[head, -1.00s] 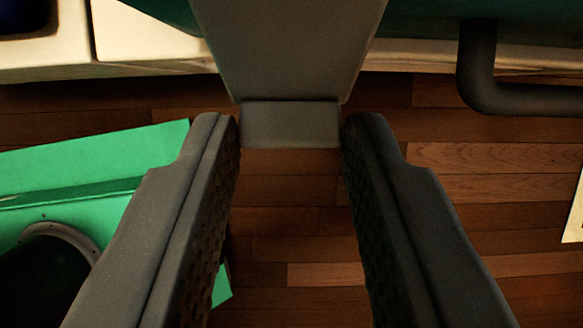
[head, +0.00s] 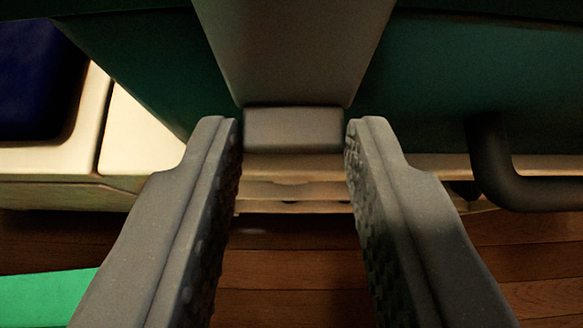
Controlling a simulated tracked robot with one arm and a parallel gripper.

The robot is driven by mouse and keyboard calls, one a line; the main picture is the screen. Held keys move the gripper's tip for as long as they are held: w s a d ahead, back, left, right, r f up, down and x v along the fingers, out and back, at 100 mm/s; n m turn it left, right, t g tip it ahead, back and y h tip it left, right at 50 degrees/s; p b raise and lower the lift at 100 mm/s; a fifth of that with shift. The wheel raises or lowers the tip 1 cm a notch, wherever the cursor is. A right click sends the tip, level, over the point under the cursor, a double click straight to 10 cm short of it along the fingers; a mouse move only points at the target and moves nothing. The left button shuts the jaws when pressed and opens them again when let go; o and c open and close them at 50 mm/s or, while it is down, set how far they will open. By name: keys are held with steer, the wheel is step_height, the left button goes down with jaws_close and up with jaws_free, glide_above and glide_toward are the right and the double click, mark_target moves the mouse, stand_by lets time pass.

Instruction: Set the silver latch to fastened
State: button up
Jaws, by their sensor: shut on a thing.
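The silver latch (head: 295,60) shows as a grey tapered plate coming down from the top middle of the head view, with a short block at its lower end. My gripper (head: 293,135) has its two dark, textured fingers on either side of that end block and is shut on it. Behind the latch is a dark green body (head: 430,85), with a dark bent handle or tube (head: 500,170) at its right. The upper end of the latch is out of view, so how it is joined cannot be seen.
A cream-coloured surface (head: 140,140) with a dark blue thing (head: 35,80) on it is at the left. Below is a wooden floor (head: 270,270), with part of a bright green thing (head: 40,295) at the lower left.

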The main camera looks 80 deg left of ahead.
stand_by(0.4)
steer(key=o, duration=1)
steer(key=p+v, duration=0.2)
steer(key=v, duration=1.1)
steer(key=shift+d, duration=0.4)
